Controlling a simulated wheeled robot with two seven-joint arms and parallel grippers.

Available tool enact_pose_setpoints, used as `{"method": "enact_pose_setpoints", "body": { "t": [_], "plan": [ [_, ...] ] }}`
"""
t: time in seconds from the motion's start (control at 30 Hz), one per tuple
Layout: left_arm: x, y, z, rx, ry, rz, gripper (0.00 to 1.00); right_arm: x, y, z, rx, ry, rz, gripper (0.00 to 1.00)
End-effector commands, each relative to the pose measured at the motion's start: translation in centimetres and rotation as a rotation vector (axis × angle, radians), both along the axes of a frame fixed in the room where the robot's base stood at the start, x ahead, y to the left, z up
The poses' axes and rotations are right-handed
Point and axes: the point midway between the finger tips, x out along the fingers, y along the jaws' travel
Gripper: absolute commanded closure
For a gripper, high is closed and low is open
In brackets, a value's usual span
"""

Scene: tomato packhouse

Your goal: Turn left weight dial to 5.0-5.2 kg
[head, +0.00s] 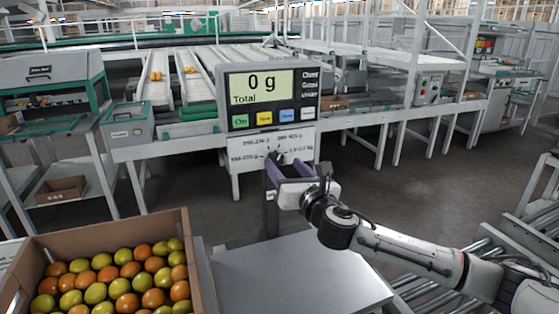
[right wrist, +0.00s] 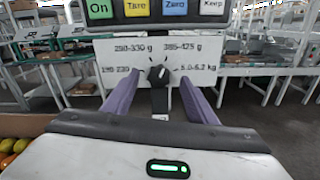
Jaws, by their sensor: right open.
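The weight dial (right wrist: 158,74) is a dark knob on a white panel (right wrist: 205,49) below the scale display. It also shows in the head view (head: 274,153), partly behind my gripper. Printed weight ranges surround it, with the 5.0-5.2 kg label (right wrist: 205,66) at the lower right. A small light mark on the knob seems to point up and right; its exact setting is hard to tell. My right gripper (head: 285,166) is open, its purple fingers in front of the panel, one on each side of the dial in the wrist view. Contact is not visible. My left gripper is out of view.
The scale display (head: 263,97) reads 0 g, with coloured buttons below. A grey scale platform (head: 290,275) is empty. A cardboard box (head: 110,232) of red and green tomatoes stands at left. Roller conveyor (head: 425,290) lies at the lower right.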

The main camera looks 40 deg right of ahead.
Motion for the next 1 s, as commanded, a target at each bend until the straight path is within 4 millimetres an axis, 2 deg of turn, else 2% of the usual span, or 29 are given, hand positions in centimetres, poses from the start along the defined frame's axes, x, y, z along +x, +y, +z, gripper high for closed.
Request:
{"method": "enact_pose_setpoints", "body": {
  "t": [0.1,0.23,0.6,0.83,1.0],
  "plan": [
    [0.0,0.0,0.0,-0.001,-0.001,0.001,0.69,1.9,-0.4,0.0,0.002,-0.001,0.000,0.48],
    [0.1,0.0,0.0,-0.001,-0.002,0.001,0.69,3.0,-0.7,0.0,0.002,0.000,0.000,0.48],
    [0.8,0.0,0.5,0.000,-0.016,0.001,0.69,3.6,-0.8,0.0,0.000,0.001,0.001,0.48],
    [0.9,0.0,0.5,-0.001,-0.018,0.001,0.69,3.5,-0.8,0.0,0.000,0.001,0.001,0.87],
    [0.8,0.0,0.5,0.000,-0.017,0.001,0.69,3.5,-0.8,0.0,0.005,0.000,0.001,0.88]
  ]
}}
